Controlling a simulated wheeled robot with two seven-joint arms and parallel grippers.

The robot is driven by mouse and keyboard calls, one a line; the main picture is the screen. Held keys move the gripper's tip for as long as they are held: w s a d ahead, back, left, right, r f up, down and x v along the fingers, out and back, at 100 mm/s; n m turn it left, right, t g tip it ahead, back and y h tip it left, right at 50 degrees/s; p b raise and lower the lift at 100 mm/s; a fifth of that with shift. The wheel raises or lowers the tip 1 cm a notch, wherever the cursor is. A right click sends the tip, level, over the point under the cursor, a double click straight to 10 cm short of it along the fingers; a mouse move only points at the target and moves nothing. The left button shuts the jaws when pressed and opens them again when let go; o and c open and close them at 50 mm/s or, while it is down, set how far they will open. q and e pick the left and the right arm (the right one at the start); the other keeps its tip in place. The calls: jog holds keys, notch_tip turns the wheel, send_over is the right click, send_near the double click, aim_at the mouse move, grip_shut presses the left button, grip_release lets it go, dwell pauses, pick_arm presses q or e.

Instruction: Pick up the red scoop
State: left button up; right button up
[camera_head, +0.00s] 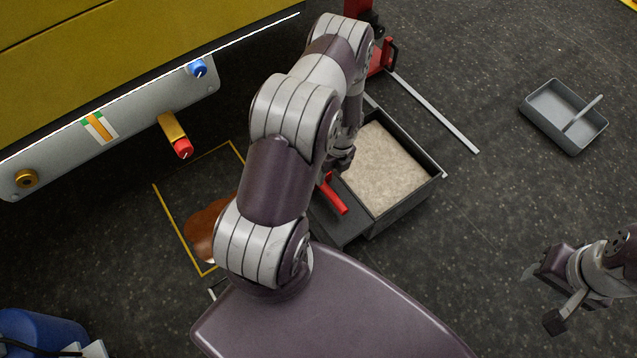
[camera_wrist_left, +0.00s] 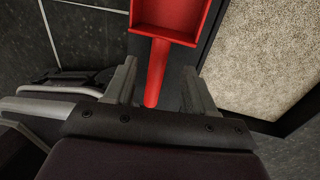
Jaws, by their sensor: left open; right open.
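The red scoop (camera_head: 333,195) lies on a dark ledge beside a bin of pale granules, partly hidden by my left arm in the head view. In the left wrist view the scoop (camera_wrist_left: 157,68) has its tray at the top and its handle pointing down between my left fingers. My left gripper (camera_wrist_left: 156,90) is open, with a finger on each side of the handle and visible gaps. In the head view my left gripper (camera_head: 340,158) is mostly hidden by its arm. My right gripper (camera_head: 546,294) is open and empty above the floor at the lower right.
The bin (camera_head: 405,209) holds pale granules (camera_head: 382,168). A grey tray (camera_head: 540,108) with a light tool sits at the upper right. A brown spill (camera_head: 203,228) lies inside a yellow floor outline. A yellow machine (camera_head: 110,50) fills the upper left. Dark floor is clear between bin and right gripper.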

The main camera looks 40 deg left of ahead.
aim_at(325, 185)
pick_arm(q)
jog(key=f+b, duration=0.2)
jog(key=f, duration=0.1)
jog(key=s+f+b, duration=0.1)
jog(key=f+b, duration=0.1)
jog(key=f, duration=0.2)
jog(key=shift+s, duration=0.2)
jog(key=shift+a+r, duration=0.1)
grip_shut()
jog(key=shift+r, duration=0.1)
